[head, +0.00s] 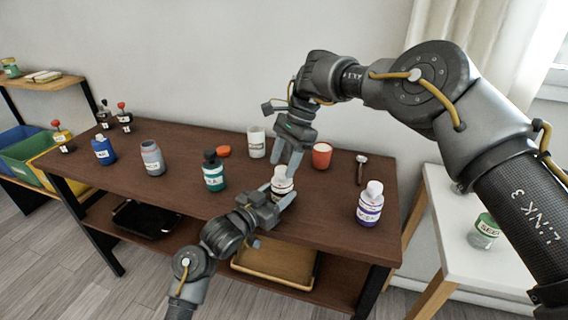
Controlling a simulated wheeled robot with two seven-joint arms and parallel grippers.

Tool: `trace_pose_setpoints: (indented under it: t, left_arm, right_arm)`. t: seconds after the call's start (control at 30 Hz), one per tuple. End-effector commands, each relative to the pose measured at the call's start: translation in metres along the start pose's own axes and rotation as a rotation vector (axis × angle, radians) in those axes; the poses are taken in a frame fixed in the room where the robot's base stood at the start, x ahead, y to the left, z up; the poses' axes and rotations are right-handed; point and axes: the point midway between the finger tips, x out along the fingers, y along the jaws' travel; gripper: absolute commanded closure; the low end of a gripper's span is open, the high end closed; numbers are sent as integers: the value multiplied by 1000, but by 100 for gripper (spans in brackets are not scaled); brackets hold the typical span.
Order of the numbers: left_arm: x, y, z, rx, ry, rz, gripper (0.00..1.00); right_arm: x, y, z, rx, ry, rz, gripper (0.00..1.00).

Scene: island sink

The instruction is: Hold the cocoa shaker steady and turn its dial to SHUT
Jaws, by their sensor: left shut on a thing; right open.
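The cocoa shaker (281,182) is a small white container with a pale top and a dark label band. It stands upright near the front of the brown table. My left gripper (280,194) reaches in from the front left and is shut on the shaker's body, one finger on each side. My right gripper (285,165) points down from above, open, with its fingertips around or just above the shaker's top. I cannot tell whether they touch it. The dial's markings are too small to read, and the lower part of the shaker is partly hidden by my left gripper.
On the brown table (330,228), a teal-labelled bottle (213,175) stands left, a purple-labelled bottle (370,205) right. Several bottles stand farther left.

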Motion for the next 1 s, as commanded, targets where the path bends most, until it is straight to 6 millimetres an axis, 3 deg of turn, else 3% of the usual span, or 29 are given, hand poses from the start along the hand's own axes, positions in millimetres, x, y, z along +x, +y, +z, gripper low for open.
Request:
trace_pose_setpoints:
  t: [0.2,0.43,0.6,0.97,1.0]
  left_arm:
    - [0,0,1,0,-2,0,74]
    - [0,0,1,0,-2,0,74]
    - [0,0,1,0,-2,0,74]
    - [0,0,1,0,-1,0,74]
    - [0,0,1,0,-1,0,43]
  right_arm:
    - [-40,0,16,-3,2,-3,46]
    - [-72,0,30,-3,1,-2,46]
    - [-81,0,34,-3,0,-1,46]
    - [-82,0,34,-2,0,0,46]
    - [-82,0,34,-2,0,0,46]
